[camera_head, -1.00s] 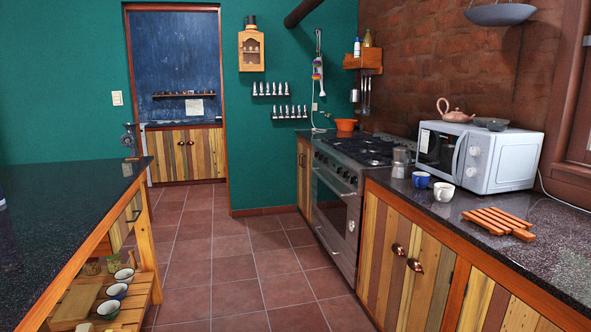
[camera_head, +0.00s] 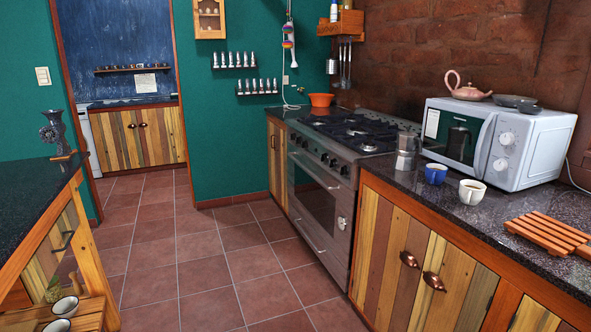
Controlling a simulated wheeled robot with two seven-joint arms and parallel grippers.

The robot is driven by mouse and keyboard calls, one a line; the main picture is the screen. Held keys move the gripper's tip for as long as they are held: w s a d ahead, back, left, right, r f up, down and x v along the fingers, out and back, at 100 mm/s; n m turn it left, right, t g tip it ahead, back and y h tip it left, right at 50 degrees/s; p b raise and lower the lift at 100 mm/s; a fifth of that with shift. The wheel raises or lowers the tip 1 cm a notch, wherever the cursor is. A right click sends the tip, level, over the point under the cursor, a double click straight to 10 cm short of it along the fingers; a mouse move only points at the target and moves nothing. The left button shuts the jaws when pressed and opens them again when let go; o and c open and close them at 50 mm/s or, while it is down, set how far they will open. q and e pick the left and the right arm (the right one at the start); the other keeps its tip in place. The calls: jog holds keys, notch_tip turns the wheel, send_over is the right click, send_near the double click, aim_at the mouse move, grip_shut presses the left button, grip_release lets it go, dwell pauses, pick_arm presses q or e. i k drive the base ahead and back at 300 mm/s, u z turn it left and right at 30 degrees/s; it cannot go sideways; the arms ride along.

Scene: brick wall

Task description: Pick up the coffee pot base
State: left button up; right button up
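The coffee pot (camera_head: 407,152), a small silver moka-style pot, stands upright on the dark right-hand counter (camera_head: 387,174). It is between the stove and the microwave, left of the blue cup. Its lower part, the base (camera_head: 404,163), shows below the upper part. Neither of my grippers is in the head view, and nothing touches the pot.
A blue cup (camera_head: 436,173), a white cup (camera_head: 472,192), a white microwave (camera_head: 497,143) and a wooden trivet (camera_head: 553,232) share the counter. The stove (camera_head: 323,192) adjoins it. A dark-topped island (camera_head: 30,195) stands at left. Tiled floor (camera_head: 225,255) between is clear.

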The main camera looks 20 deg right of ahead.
aim_at(400, 164)
jog(key=i, duration=3.3)
jog(key=z, duration=0.45)
